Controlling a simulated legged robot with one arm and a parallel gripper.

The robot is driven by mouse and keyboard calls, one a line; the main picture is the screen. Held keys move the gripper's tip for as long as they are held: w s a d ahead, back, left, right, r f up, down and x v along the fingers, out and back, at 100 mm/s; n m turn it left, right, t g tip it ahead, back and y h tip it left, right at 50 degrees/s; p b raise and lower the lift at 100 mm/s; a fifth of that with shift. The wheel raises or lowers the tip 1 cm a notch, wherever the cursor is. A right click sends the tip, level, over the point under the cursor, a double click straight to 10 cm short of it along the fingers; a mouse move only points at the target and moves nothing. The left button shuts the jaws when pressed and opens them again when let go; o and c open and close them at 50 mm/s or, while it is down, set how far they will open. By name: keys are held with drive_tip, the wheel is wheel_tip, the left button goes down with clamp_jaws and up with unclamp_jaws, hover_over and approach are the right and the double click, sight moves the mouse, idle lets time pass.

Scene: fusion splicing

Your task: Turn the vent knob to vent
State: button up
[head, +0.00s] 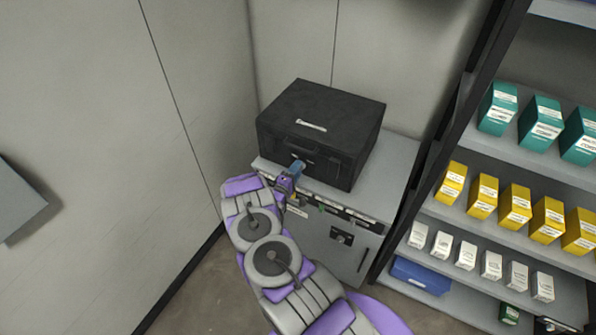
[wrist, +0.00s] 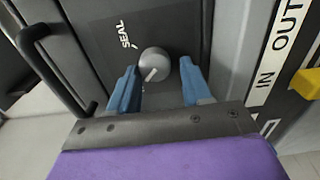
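The vent knob (wrist: 155,61) is a round grey knob on the dark face of the black case, seen in the wrist view. A pale pointer mark shows on its lower-left side. The label SEAL (wrist: 125,32) with a short tick is printed above left of it; no VENT label is readable. My gripper (wrist: 158,68) is open, with one blue finger on each side of the knob and gaps visible between. In the head view my gripper (head: 294,172) is at the front of the black case (head: 325,115); the knob is hidden there.
A black bar handle (wrist: 50,70) stands left of the knob. An IN/OUT label (wrist: 277,45) and a yellow part (wrist: 306,82) are at right. The case sits on a grey cabinet (head: 385,175). A shelf rack (head: 560,172) with boxes stands right; a wall (head: 110,150) is left.

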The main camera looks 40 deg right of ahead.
drive_tip(key=shift+o, duration=1.1)
drive_tip(key=shift+s+d+r, duration=0.1)
drive_tip(key=shift+s+r, duration=0.05)
drive_tip(key=v, duration=1.7)
drive_tip(key=shift+a, duration=0.25)
